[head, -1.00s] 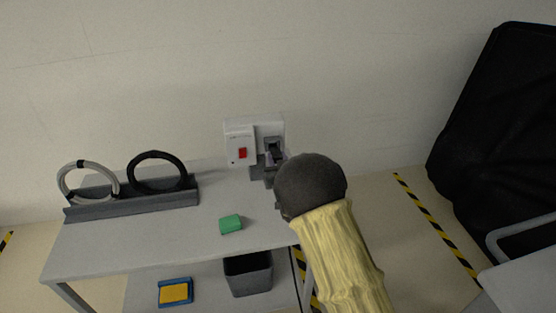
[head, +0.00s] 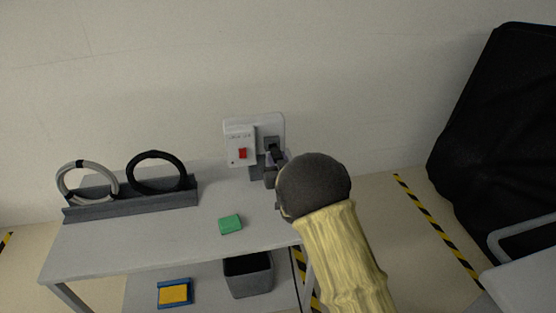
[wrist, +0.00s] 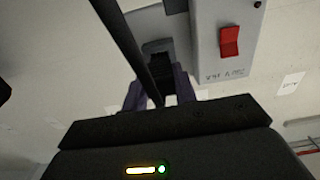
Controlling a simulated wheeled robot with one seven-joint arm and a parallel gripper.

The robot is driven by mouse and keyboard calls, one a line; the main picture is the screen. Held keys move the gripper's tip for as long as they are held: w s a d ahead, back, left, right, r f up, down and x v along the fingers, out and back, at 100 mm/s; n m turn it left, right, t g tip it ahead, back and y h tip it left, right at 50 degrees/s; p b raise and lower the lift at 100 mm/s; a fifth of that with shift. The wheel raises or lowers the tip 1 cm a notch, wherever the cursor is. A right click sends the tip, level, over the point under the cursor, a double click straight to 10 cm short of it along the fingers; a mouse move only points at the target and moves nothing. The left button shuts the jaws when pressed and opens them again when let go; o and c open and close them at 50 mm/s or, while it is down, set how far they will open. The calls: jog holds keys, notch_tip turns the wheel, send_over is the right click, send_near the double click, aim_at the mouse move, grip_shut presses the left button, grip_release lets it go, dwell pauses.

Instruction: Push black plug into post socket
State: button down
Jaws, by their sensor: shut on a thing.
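The post socket (head: 270,142) is a dark square on the pale wall-side panel, right of a box with a red switch (head: 242,153). My gripper (head: 275,167) is just below and in front of it, shut on the black plug (head: 279,154). In the wrist view the plug (wrist: 161,70) sits between my two fingers (wrist: 160,92), with its front end at the grey socket housing (wrist: 158,46). I cannot tell whether it is inside the socket or only close to it. A black cable (wrist: 137,48) crosses in front and hides part of the view.
The grey cart top (head: 150,237) bears a green block (head: 230,224) and a dark rack (head: 130,206) with a white ring (head: 62,190) and a black ring (head: 130,168). A bin (head: 248,281) and a blue-yellow item (head: 174,293) are below. A black-covered cart (head: 500,150) stands right.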

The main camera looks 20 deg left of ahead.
aim_at(275, 153)
jog(key=shift+b, duration=0.35)
jog(key=shift+b+x, duration=0.55)
jog(key=shift+x, duration=1.1)
dwell(0.3)
jog(key=c, duration=1)
grip_release()
jog(key=shift+c, duration=0.2)
jog(key=shift+d, duration=0.1)
jog(key=b+v, duration=0.2)
jog(key=v, duration=1.5)
jog(key=shift+s+b, duration=0.15)
jog(key=shift+b, duration=0.2)
